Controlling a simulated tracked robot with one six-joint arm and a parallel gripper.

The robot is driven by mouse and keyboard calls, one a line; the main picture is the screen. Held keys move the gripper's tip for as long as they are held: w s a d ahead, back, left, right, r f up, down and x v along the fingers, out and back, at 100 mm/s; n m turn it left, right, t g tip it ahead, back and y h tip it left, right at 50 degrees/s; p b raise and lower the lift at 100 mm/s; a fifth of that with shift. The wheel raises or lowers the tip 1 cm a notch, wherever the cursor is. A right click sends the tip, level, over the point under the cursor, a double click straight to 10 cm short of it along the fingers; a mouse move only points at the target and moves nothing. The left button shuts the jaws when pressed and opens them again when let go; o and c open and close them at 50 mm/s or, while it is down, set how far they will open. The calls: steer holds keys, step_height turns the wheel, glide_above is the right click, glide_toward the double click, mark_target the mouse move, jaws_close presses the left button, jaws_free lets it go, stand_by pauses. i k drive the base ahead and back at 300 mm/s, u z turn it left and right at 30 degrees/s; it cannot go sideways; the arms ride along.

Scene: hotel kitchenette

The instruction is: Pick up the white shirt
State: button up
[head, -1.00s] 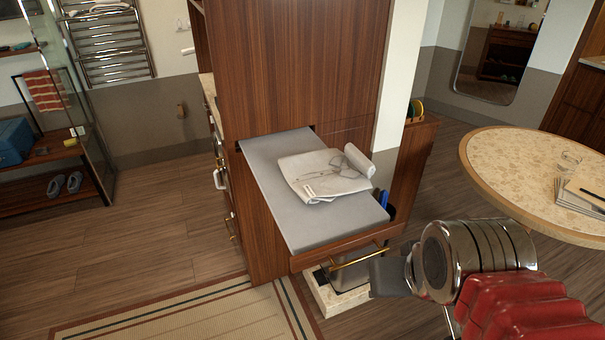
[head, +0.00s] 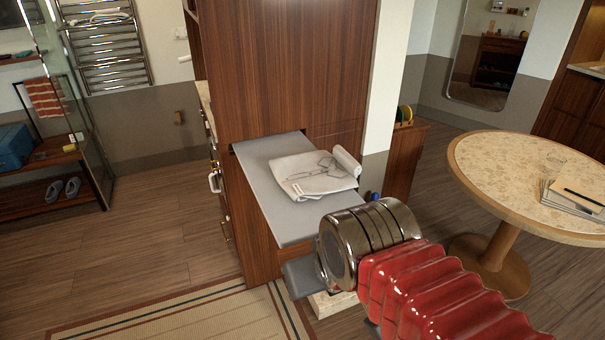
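A white folded cloth, which looks like the white shirt (head: 312,184), lies flat on a grey pull-out board (head: 262,187) in the head view. Thin dark lines, perhaps a cord or glasses, show on top of it. A white roll (head: 347,160) is at its right end; I cannot tell whether it is part of the shirt. My arm reaches in from the lower right, with red bellows and metal rings. A grey part at its end, perhaps my gripper (head: 301,278), is in front of and below the board, apart from the shirt. Its fingers cannot be made out.
A tall wooden cabinet (head: 285,70) stands behind the board. A round table (head: 500,165) with papers and a glass is at the right. A rug (head: 185,315) lies on the floor at the front. The floor at the left is clear. A shoe rack (head: 45,190) stands far left.

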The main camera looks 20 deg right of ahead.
mark_target(315, 175)
steer(key=z, duration=0.05)
steer(key=i, duration=1)
steer(key=u, duration=0.1)
